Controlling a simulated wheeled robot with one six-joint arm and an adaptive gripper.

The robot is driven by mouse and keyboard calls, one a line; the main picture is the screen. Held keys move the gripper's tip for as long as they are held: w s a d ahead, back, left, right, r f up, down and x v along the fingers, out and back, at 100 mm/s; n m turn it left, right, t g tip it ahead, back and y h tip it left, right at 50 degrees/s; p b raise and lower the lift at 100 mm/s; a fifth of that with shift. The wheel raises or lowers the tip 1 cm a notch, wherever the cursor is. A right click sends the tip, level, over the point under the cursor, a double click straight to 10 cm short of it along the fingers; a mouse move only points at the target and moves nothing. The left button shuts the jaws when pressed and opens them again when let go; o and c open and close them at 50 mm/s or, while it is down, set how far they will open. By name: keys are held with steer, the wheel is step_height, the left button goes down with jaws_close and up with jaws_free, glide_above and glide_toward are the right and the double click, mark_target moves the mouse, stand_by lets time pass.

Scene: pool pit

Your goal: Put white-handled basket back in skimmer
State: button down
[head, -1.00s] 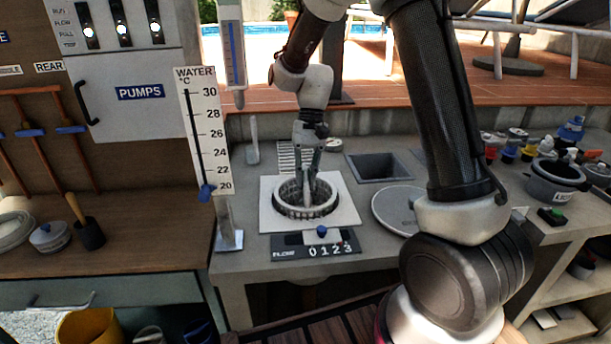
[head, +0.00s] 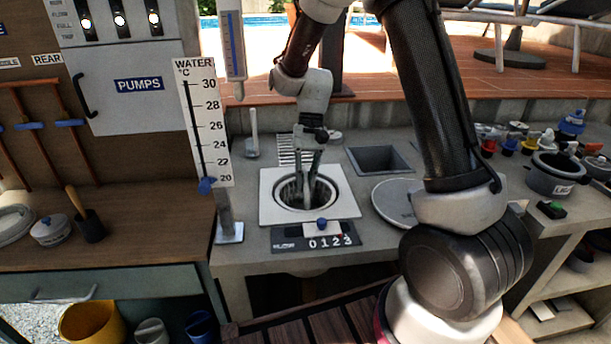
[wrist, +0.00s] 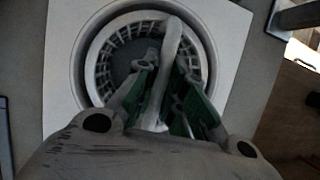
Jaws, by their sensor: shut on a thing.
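The skimmer is a round opening in a square white plate (head: 268,211) set in the grey counter. The basket (wrist: 104,62), a ring of slatted ribs, sits down inside that opening in the wrist view. Its white handle (wrist: 171,48) arches up between my fingers. My gripper (head: 308,198) points down into the opening and is shut on the handle. In the head view, my fingers hide part of the basket, and its rim lies at or below the plate. I cannot tell whether it rests on the bottom.
A dark slider panel marked 0 1 2 3 (head: 318,238) lies in front of the plate. A round grey lid (head: 394,200) and a square recess (head: 379,160) are to the right. The upright WATER gauge (head: 205,125) stands close on the left.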

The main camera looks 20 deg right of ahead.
steer(key=shift+f, duration=1.35)
steer(key=shift+f, duration=2.65)
steer(key=c, duration=1.3)
jaws_free()
steer(key=shift+o, duration=0.2)
steer(key=shift+r, duration=0.1)
steer(key=shift+r, duration=2.4)
